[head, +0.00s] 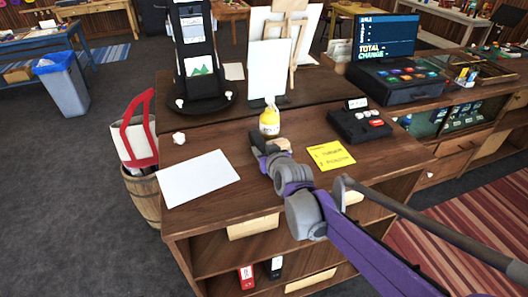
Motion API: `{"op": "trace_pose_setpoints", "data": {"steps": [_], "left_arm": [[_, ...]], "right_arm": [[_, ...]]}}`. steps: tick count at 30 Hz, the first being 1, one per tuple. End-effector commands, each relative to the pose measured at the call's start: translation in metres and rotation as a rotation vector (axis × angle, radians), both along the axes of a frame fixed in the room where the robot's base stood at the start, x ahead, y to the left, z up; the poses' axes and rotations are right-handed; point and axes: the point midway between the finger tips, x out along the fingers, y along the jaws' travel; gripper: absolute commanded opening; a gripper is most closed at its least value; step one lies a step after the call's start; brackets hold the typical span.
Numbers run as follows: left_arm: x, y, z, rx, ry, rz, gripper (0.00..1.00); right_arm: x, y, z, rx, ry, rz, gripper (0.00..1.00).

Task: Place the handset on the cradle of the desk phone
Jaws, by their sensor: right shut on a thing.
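The black desk phone (362,124) stands on the right part of the brown counter, with a small display at its back and white and red buttons. No handset shows on it. My right gripper (268,147) is low over the middle of the counter, left of the phone and apart from it. It is shut on a small dark thing, apparently the handset (257,139), mostly hidden by the gripper and wrist. I cannot make out how it is turned. My left gripper is not in view.
A yellow bottle (269,121) stands close to the gripper's tip. A yellow note (331,154) lies between gripper and phone. White paper (198,178) lies at left. A white panel (268,72) and a black stand (205,104) rise behind; a register (397,80) is at back right.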

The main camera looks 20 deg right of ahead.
Motion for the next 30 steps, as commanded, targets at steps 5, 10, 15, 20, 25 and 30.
{"op": "trace_pose_setpoints", "data": {"steps": [5,10,15,20,25,30], "left_arm": [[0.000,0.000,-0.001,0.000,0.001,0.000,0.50],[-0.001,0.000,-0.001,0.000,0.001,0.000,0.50],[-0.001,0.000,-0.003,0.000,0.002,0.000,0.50],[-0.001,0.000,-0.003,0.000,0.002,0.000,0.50],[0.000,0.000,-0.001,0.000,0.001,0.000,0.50],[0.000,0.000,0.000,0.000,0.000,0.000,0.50]], "right_arm": [[0.000,0.000,-0.006,0.000,-0.001,0.000,0.00],[0.000,0.000,-0.006,0.000,0.000,0.000,0.00],[0.000,0.000,-0.008,0.000,0.000,0.000,0.57],[0.000,0.000,-0.008,0.000,0.000,0.000,0.57],[0.000,0.000,-0.006,0.000,0.000,0.000,0.57],[-0.013,-0.001,0.001,0.000,0.000,0.000,0.57]]}}
